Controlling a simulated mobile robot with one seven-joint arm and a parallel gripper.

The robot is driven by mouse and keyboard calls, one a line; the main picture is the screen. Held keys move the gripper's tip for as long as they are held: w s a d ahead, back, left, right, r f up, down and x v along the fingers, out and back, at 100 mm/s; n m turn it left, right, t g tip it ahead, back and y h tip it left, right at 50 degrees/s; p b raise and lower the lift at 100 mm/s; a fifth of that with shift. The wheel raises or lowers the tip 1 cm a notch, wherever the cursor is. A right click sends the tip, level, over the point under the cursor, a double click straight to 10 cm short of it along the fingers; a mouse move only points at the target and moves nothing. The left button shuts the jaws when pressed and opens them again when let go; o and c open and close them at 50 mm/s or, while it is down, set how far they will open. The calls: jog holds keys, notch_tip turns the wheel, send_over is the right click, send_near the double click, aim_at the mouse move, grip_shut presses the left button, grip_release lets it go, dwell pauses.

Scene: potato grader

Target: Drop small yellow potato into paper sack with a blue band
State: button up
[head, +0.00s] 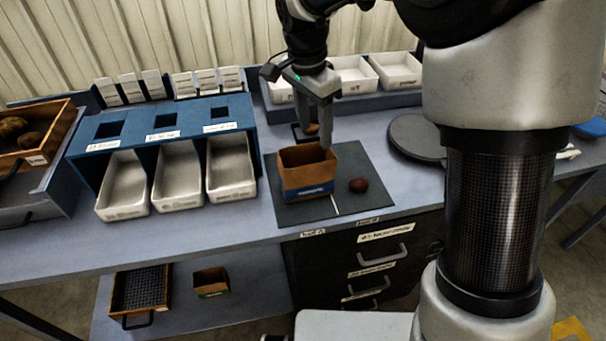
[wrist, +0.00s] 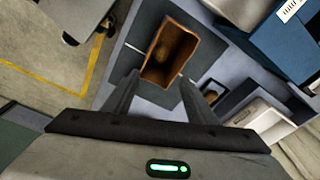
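The paper sack (head: 307,176) with a blue band (head: 309,191) stands open and upright on a dark mat. The wrist view looks into the sack (wrist: 150,71); a dim yellowish-brown rounded shape (wrist: 164,51) lies inside, apparently the small yellow potato. In the head view the sack's front wall hides its inside. My gripper (head: 318,134) is above and behind the sack, pointing down. In the wrist view its fingers (wrist: 158,82) are spread apart with nothing held between them. A small brown shape (head: 312,128) shows by the fingertips in the head view, unclear what.
A blue rack (head: 165,123) with white trays stands left. More white bins (head: 397,73) stand behind. A round dark plate (head: 418,138) lies right. Another small box (head: 211,288) sits on the lower shelf.

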notch_tip(320, 180, up, 17)
jog(key=s+a+p, duration=0.1)
jog(key=shift+s+a+r+p, duration=0.15)
jog(key=shift+a+p, duration=0.15)
jog(key=shift+p, duration=0.05)
dwell(0.4)
jog(key=s+d+r+n+t+p, duration=0.25)
jog(key=s+d+n, duration=0.25)
jog(key=s+d, duration=0.6)
jog(key=s+d+f+n+t, duration=0.1)
jog(key=s+d+f+n, duration=0.1)
jog(key=s, duration=0.3)
jog(key=s+d+f+n+t+y+p, duration=0.1)
jog(key=s+d+f+n, duration=0.2)
jog(key=s, duration=0.2)
jog(key=shift+s+f, duration=0.25)
jog(key=shift+s, duration=0.05)
